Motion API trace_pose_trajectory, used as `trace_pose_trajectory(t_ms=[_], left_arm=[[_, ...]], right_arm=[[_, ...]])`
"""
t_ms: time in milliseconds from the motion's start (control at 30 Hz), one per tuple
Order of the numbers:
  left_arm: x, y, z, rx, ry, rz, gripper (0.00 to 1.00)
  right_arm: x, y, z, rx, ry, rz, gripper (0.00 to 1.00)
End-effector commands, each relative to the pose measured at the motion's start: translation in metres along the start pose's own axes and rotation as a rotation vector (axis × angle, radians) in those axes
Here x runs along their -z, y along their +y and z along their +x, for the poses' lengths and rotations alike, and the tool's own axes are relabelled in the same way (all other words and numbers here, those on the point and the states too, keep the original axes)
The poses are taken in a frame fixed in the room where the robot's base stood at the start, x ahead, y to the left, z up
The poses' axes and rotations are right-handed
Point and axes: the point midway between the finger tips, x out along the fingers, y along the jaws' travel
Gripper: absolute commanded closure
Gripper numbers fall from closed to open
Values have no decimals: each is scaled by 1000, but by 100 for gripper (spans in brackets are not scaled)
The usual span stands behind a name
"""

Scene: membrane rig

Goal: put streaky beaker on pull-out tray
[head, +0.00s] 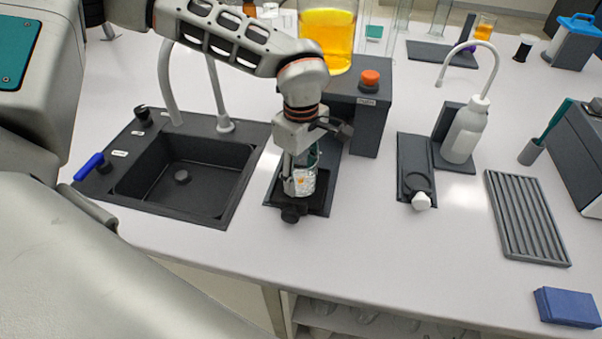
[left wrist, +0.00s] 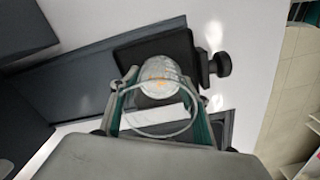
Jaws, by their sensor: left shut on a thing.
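The streaky beaker (head: 304,181) is a small clear glass with whitish streaks. My left gripper (head: 299,178) is shut on it and points down. In the left wrist view the beaker (left wrist: 160,88) sits between the two fingers (left wrist: 160,110), its round rim toward the camera. The pull-out tray (head: 319,206) is a dark plate with a black knob at its front, at the foot of the dark rig. In the left wrist view the tray (left wrist: 187,45) lies beneath the beaker. I cannot tell whether the beaker touches it. My right gripper is out of view.
A dark sink (head: 184,172) lies to the left. The rig's block with an orange button (head: 369,78) stands behind. A wash bottle (head: 465,130), a grooved rack (head: 525,217) and a blue box (head: 567,307) are on the right. The front bench middle is clear.

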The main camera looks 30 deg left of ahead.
Motion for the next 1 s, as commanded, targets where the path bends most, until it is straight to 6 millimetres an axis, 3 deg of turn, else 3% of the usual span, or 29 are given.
trace_pose_trajectory(t_ms=[67, 100, 133, 600, 767, 1000], left_arm=[[0, 0, 3, 1, -1, -1, 79], [0, 0, 3, 1, 0, -1, 46], [0, 0, 3, 1, 0, 0, 38], [0, 1, -6, -2, 0, 0, 37], [0, 1, -31, -3, 0, -1, 37], [0, 1, -81, -4, 0, 0, 37]], right_arm=[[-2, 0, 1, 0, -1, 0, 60], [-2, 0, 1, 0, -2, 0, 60], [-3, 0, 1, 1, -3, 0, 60], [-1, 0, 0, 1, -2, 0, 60], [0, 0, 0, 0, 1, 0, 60], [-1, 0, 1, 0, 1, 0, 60]])
